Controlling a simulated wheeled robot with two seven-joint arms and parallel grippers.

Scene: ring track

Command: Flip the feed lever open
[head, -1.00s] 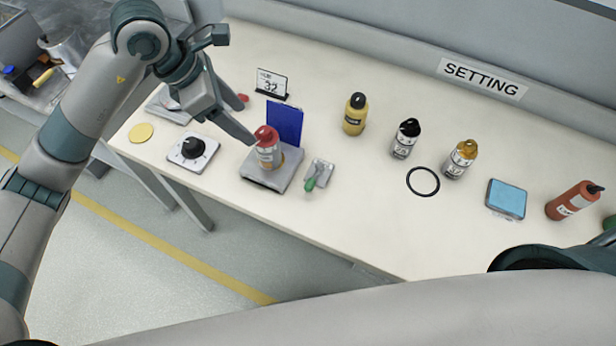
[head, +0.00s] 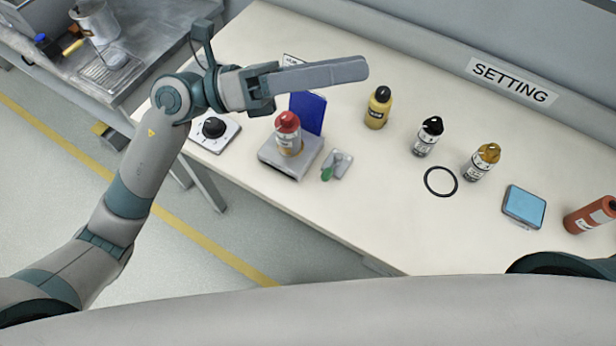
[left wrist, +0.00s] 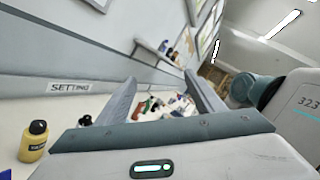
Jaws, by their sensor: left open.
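A small lever with a green handle (head: 327,174) on a grey metal plate (head: 343,162) lies on the table, just right of a grey stand (head: 276,160). The green end points toward the table's front edge. My left gripper (head: 352,70) is above the back of the table, pointing right and away from the lever. In the head view its fingers overlap. In the left wrist view the two fingers (left wrist: 162,88) stand wide apart with nothing held between them. The lever cannot be made out in that view. My right gripper is not in view.
A red-capped bottle (head: 288,135) stands on the grey stand, with a blue panel (head: 308,113) behind. A dial box (head: 214,131) is to the left. A yellow bottle (head: 378,107), a black ring (head: 441,181) and other bottles stand right. The table before the ring is clear.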

